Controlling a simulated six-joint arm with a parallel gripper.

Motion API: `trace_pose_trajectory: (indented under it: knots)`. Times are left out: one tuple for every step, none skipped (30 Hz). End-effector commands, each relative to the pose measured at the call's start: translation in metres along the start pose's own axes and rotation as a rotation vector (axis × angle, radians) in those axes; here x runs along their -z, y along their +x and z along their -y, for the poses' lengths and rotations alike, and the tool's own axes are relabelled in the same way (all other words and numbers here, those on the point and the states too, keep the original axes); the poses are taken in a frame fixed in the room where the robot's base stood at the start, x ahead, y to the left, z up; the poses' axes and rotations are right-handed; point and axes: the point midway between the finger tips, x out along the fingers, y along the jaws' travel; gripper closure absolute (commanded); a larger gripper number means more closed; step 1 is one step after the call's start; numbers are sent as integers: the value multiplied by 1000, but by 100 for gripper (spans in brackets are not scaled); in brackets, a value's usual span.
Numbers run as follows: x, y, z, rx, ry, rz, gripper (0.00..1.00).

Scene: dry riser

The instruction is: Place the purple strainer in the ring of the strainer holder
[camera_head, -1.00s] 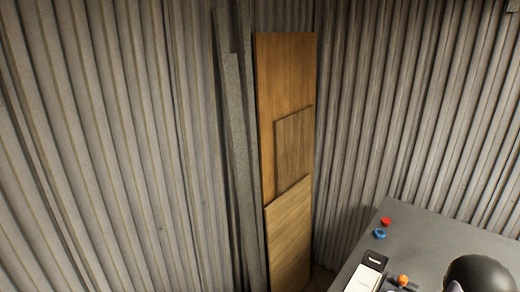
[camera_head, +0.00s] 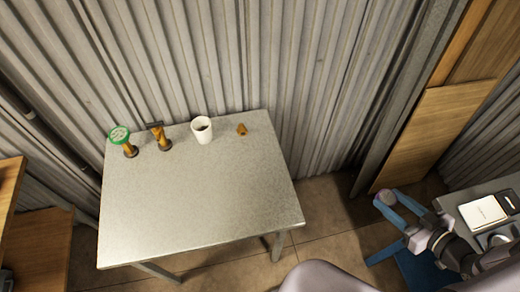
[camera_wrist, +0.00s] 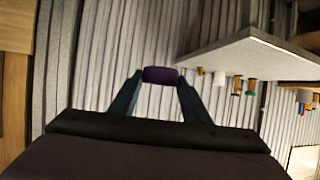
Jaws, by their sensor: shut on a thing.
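In the wrist view the purple strainer (camera_wrist: 161,75) is held between the two fingertips of my gripper (camera_wrist: 160,79), which is shut on it. The strainer shows only as a dark purple band, so its shape is mostly hidden. One holder (camera_head: 160,138) has a dark ring-like top. The other holder (camera_head: 129,150), to its left, carries a green disc (camera_head: 119,134). In the wrist view the holders appear upside down at the right, and the strainer is well apart from them.
The table (camera_head: 200,200) also bears a white cup (camera_head: 203,131) and a small orange object (camera_head: 242,129). Its middle and front are bare. A corrugated wall (camera_head: 280,70) rises behind. Wooden furniture (camera_head: 35,245) stands at left.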

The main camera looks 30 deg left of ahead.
Motion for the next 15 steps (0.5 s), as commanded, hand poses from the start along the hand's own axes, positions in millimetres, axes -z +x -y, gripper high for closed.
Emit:
trace_pose_trajectory:
  knots:
    - [0, 9, 6, 25, -12, 0, 80]
    - [1, 14, 10, 42, -20, 0, 80]
    - [2, 22, 16, 66, -32, 0, 80]
    - [3, 29, 21, 87, -43, 0, 80]
    - [5, 36, 26, 110, -54, -1, 80]
    - [7, 45, 35, 144, -71, -1, 80]
    - [9, 53, 42, 171, -84, -1, 80]
    - [10, 61, 50, 199, -98, -1, 80]
    - [13, 71, 60, 238, -117, -1, 80]
    - [15, 79, 69, 268, -132, -1, 80]
    - [17, 87, 78, 299, -147, -1, 80]
    - [19, 96, 91, 341, -168, -1, 80]
    - [21, 103, 101, 372, -183, -1, 80]
    - [22, 110, 111, 403, -198, -1, 80]
    - [24, 118, 124, 445, -218, -1, 80]
